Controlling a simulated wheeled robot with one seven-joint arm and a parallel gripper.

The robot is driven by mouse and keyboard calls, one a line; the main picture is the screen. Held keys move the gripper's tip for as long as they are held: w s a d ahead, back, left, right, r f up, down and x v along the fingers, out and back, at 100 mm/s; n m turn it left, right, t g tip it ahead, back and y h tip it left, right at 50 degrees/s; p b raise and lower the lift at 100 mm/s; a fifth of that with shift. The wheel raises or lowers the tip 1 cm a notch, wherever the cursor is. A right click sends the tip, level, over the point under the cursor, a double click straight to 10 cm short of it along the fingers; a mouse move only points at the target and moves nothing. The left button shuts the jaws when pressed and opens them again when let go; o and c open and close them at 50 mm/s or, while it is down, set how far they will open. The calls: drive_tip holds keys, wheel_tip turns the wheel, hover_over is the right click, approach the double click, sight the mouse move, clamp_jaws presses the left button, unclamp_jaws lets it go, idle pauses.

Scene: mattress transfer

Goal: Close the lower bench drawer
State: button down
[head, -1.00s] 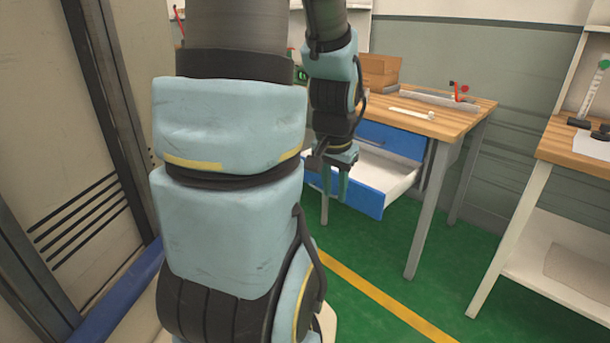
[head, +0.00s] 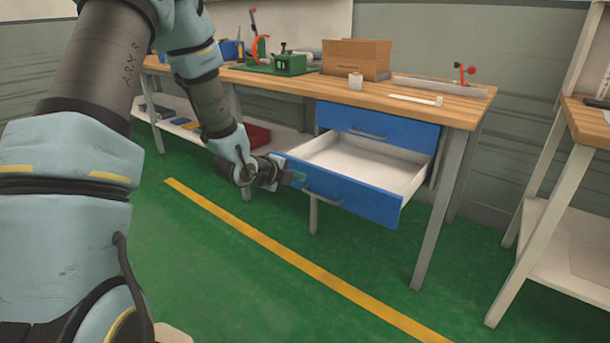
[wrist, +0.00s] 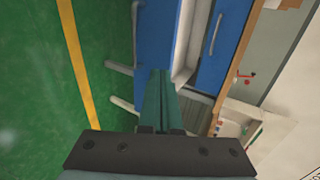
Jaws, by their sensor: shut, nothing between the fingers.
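The lower bench drawer (head: 345,192) has a blue front with a grey handle and is pulled well out of the bench; its white inside is empty. In the wrist view the lower drawer's blue front (wrist: 153,40) fills the area above my gripper. My gripper (head: 297,178) is shut and empty at the left end of the drawer front, near the handle. In the wrist view its green fingers (wrist: 160,85) are together, pointing at the drawer front. I cannot tell whether they touch it. The upper drawer (head: 378,127) is shut.
A red bin (head: 250,137) sits on the lower shelf. A second bench (head: 570,190) stands at the right. Green floor in front is clear.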

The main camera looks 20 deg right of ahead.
approach(329, 175)
wheel_tip(329, 175, down, 3)
drive_tip(key=w+d, duration=0.1)
drive_tip(key=d, duration=0.1)
drive_tip(key=w+d, duration=0.1)
drive_tip(key=shift+w+d+f+p, duration=0.1)
drive_tip(key=shift+d+f+p, duration=0.1)
drive_tip(key=shift+d+p, duration=0.2)
drive_tip(key=shift+w+d, duration=0.25)
drive_tip(key=shift+d, duration=0.2)
drive_tip(key=shift+d, duration=0.1)
